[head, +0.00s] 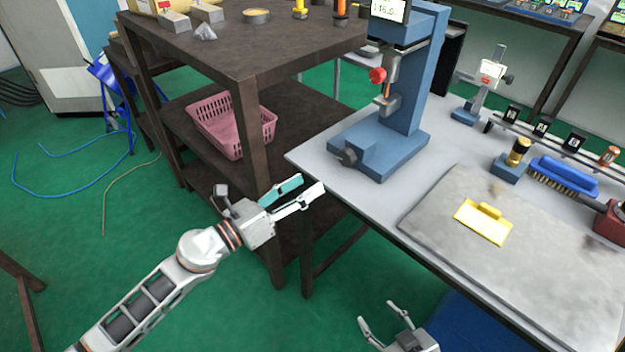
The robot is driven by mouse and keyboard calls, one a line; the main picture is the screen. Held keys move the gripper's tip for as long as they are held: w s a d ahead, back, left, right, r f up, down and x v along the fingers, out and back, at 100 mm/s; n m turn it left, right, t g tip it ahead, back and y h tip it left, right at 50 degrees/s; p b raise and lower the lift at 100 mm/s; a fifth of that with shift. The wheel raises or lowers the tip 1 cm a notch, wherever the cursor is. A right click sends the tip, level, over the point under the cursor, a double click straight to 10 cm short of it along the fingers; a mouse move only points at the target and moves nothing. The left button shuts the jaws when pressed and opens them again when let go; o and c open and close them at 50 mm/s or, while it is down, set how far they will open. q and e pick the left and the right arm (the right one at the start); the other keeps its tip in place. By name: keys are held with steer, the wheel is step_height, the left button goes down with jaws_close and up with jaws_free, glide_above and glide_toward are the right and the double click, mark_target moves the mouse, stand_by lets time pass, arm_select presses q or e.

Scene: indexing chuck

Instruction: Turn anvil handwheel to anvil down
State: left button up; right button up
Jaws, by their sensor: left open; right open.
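A blue bench instrument (412,100) with a display on top stands at the back left of the grey bench. A dark knob-like handwheel (347,157) sticks out of its base front; I take it as the anvil handwheel. A red knob (377,75) sits higher, beside the spindle, with a grey metal block (387,103) below it. I cannot tell the anvil's position. My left gripper (312,183) is open and empty, below and left of the dark handwheel, apart from it. My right gripper (376,313) is open and empty at the bottom, in front of the bench edge.
A dark shelf table (270,50) with a pink basket (232,128) stands left of the bench. A grey plate (440,225) carries a yellow piece (483,222). A blue brush (565,175) and a small measuring stand (485,85) are to the right.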

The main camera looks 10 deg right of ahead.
mark_target(343, 159)
arm_select(q)
steer(key=shift+a, duration=0.1)
steer(key=w+d+m+p, duration=0.1)
steer(key=w+d, duration=0.1)
steer(key=d, duration=0.1)
steer(key=w+d+m+p, duration=0.1)
steer(key=w+d, duration=0.1)
steer(key=d, duration=0.1)
steer(key=w+d+r+m+p, duration=0.1)
steer(key=w+d, duration=0.1)
steer(key=d, duration=0.1)
steer(key=shift+w+d+m+g, duration=0.2)
steer(key=shift+d+m+g, duration=0.1)
steer(key=shift+m, duration=0.1)
steer(key=shift+a, duration=0.1)
steer(key=c, duration=1.1)
